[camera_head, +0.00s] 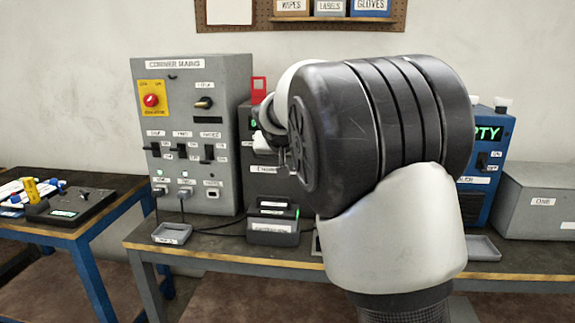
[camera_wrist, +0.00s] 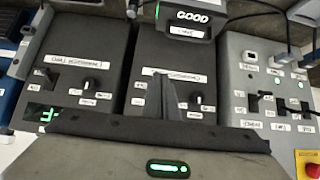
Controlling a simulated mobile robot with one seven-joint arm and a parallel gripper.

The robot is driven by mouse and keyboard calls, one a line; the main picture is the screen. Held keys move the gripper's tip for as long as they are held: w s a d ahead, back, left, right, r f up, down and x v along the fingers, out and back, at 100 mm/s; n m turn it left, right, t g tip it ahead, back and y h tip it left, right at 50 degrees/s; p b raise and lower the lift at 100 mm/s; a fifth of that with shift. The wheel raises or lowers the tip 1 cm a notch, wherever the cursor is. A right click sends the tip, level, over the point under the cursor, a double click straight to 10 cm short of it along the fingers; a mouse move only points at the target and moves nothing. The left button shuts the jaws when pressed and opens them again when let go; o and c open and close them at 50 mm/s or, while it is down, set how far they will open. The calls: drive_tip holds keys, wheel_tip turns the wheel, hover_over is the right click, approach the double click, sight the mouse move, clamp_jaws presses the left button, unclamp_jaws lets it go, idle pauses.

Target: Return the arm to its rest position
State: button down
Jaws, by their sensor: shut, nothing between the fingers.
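My arm, a black ribbed joint with white links, fills the centre right of the head view and hides much of the bench behind it. My gripper shows only in part at the left edge of that joint, in front of the dark charger box (camera_head: 262,185). In the wrist view my gripper (camera_wrist: 164,85) points at the dark panels, its fingers together with nothing between them. The wrist picture is upside down, with a green light on my gripper's body at the bottom.
The grey Corner Mains cabinet (camera_head: 190,125), with switches and a red button, stands left on the workbench (camera_head: 200,252). A small tray (camera_head: 172,233) and a dark cradle (camera_head: 273,226) sit at the front. A blue unit (camera_head: 490,160) and grey box (camera_head: 540,200) stand right.

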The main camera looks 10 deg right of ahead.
drive_tip(key=s+d+r+n+g+y, duration=0.1)
drive_tip(key=s+d+r+g+y, duration=0.1)
drive_tip(key=s, duration=2.1)
drive_tip(key=s+a+f+n+g+y, duration=0.1)
drive_tip(key=s+f, duration=0.3)
drive_tip(key=s, duration=0.5)
drive_tip(key=s+a+f+n, duration=0.2)
drive_tip(key=s+f, duration=0.1)
drive_tip(key=s, duration=0.6)
wheel_tip(320, 180, up, 22)
drive_tip(key=p, duration=2.2)
drive_tip(key=shift+s+p, duration=0.35)
drive_tip(key=shift+s, duration=0.05)
